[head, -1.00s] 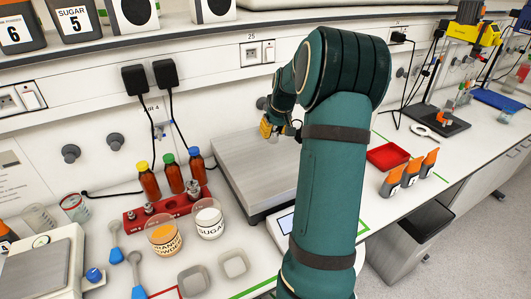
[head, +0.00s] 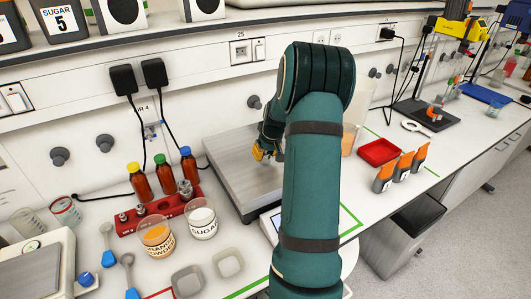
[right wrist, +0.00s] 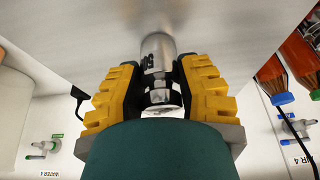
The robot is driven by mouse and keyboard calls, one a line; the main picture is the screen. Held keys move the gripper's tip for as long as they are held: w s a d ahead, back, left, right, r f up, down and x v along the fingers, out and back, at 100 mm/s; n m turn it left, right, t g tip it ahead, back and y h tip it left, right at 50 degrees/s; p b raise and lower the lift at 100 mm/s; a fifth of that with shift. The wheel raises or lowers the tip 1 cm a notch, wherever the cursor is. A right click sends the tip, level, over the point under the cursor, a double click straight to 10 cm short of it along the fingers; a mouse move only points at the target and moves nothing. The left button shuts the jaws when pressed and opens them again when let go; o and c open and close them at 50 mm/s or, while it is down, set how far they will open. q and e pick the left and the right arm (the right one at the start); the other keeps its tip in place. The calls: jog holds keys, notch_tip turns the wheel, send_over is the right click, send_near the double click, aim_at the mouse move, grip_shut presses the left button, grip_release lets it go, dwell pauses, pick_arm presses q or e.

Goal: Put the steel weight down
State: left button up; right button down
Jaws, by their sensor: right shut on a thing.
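The steel weight (right wrist: 158,58) is a shiny cylinder between the yellow fingers of my right gripper (right wrist: 160,78) in the right wrist view. The gripper is shut on it. The weight's far end is at the grey metal plate of the large scale, which also shows in the head view (head: 237,180); I cannot tell whether they touch. In the head view my right gripper (head: 264,154) is low over the right part of that plate, partly hidden by my arm, and the weight is hard to make out. My left gripper is not in view.
Left of the scale, a red rack (head: 126,227) holds several small steel weights, with bottles (head: 165,174) behind it. Cups of orange powder (head: 156,240) and sugar (head: 202,223) stand in front. A red tray (head: 379,152) lies to the right. The plate's left part is clear.

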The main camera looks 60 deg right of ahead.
jog(key=c, duration=0.7)
grip_release()
jog(key=shift+f, duration=0.1)
jog(key=shift+s+r, duration=0.1)
jog(key=shift+r, duration=0.4)
jog(key=v, duration=1.1)
jog(key=shift+s+a, duration=0.15)
